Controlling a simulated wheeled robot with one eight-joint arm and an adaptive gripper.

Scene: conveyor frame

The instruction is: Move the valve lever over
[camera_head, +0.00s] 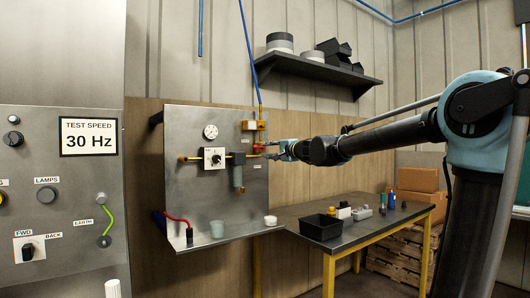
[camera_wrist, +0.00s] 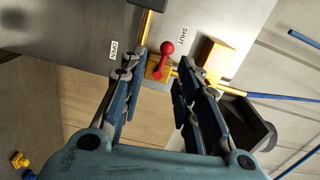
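The valve lever (camera_wrist: 164,58) is red with a round ball end and sits on a brass valve body (camera_wrist: 153,70) in the wrist view. Its ball lies between an OPEN label (camera_wrist: 113,50) on the left and a SHUT label (camera_wrist: 183,37) on the right, leaning slightly toward SHUT. My gripper (camera_wrist: 159,66) is open, with one finger on each side of the lever and a visible gap to both. In the head view my gripper (camera_head: 274,151) is at the panel's right edge, by the brass fittings; the lever is small there and partly hard to make out.
The upright metal panel (camera_head: 190,140) carries a gauge (camera_head: 210,131), a dial box (camera_head: 214,158) and a ledge with a cup (camera_head: 217,229). Below right is a table (camera_head: 350,233) with a black tray (camera_head: 322,227). A yellow block (camera_wrist: 213,59) stands close by my right finger.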

